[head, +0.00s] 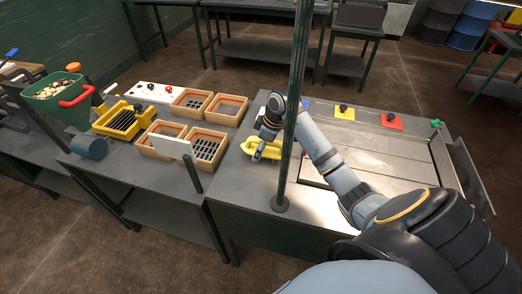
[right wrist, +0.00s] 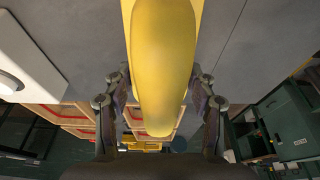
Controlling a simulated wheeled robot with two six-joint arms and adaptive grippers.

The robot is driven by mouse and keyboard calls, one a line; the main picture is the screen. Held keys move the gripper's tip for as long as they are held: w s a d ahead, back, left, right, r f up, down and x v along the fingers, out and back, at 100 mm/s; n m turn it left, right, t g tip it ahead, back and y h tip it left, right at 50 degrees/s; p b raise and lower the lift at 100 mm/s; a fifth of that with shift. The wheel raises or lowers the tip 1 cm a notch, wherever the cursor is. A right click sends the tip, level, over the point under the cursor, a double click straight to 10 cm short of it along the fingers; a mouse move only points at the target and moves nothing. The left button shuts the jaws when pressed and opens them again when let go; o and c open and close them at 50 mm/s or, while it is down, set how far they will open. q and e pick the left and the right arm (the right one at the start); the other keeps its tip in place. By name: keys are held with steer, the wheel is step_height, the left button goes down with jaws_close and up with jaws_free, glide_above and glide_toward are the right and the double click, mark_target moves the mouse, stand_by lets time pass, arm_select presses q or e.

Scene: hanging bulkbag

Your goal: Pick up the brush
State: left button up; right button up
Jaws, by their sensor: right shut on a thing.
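The yellow brush (head: 259,150) is at the left end of the right-hand bench, just left of the dark upright pole. Its smooth rounded yellow handle (right wrist: 160,60) fills the middle of the right wrist view; I cannot make out any bristles. My right gripper (head: 268,140) is at the brush, partly hidden by its own wrist in the head view. In the right wrist view its fingers (right wrist: 160,82) stand on both sides of the handle, shut on it. I cannot tell whether the brush is clear of the bench. My left gripper is not in view.
The dark green pole (head: 297,90) stands close to my right arm. Wooden crates (head: 227,108), a yellow basket (head: 123,121) and a green hopper (head: 62,97) are on the left bench. Red (head: 391,122) and yellow (head: 344,113) plates lie behind the metal tray (head: 385,164).

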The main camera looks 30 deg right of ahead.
steer(key=w+d+r+b, duration=0.3)
steer(key=w+d+r, duration=0.1)
steer(key=d+r, duration=0.8)
steer(key=shift+d+r, duration=0.15)
steer(key=shift+d, duration=0.55)
